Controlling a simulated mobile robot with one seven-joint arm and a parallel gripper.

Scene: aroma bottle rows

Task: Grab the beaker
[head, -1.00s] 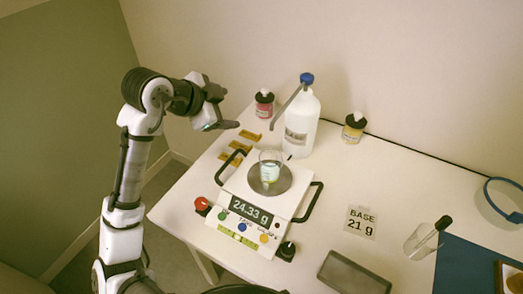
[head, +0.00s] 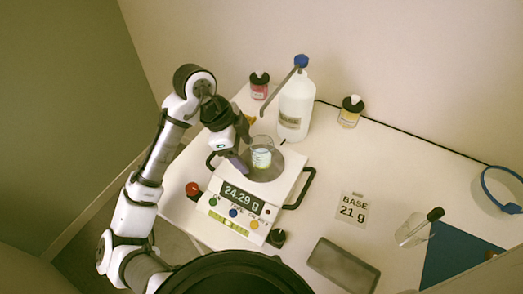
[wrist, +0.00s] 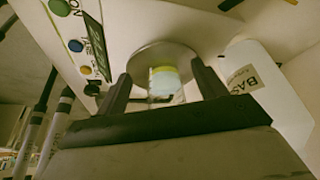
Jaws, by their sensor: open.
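A clear glass beaker (head: 262,158) with pale liquid stands upright on the round pan (head: 280,171) of a white scale (head: 291,162). The scale's display (head: 242,196) reads 24.29 g. My gripper (head: 245,142) is open at the left side of the beaker, its fingers pointing toward it. In the wrist view the beaker (wrist: 164,88) shows between the two fingers of my gripper (wrist: 160,78), with a yellowish band at one end. I cannot tell whether either finger touches the glass. My gripper's body hides part of the scale's left side.
A white wash bottle (head: 296,105) with a blue cap stands just behind the scale. Small dark-capped jars (head: 259,86) (head: 350,112) stand near the wall. Black handles (head: 302,188) flank the scale. A glass vessel (head: 410,232), a grey tray (head: 343,266) and a "BASE 21 g" card (head: 352,209) lie right.

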